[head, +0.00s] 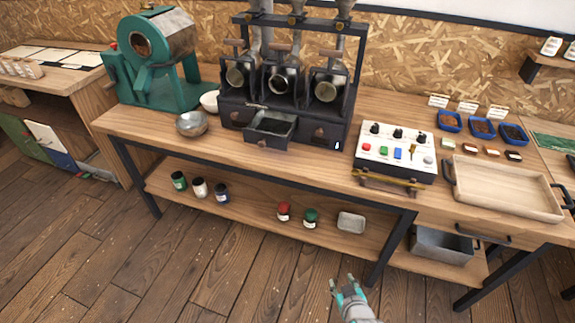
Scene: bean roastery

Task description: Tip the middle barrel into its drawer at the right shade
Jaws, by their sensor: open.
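The dark roaster stands on the bench with three metal barrels in a row. The middle barrel (282,82) is a cylinder with its round mouth facing front. I cannot tell the shade of what is inside. The middle drawer (271,127) below it is pulled out; its inside looks dark, and I cannot make out any beans. My gripper (347,283) is open and empty, low in front of the bench, well apart from the barrel and drawer. Three blue trays (482,128) of brown beans, in differing shades, sit at the right with small cards behind.
A control box (396,152) with knobs and coloured buttons stands right of the roaster. A wooden tray (505,188) lies further right. A metal bowl (192,124) and a green machine (155,60) stand left. Jars (200,188) are on the lower shelf; the floor in front is clear.

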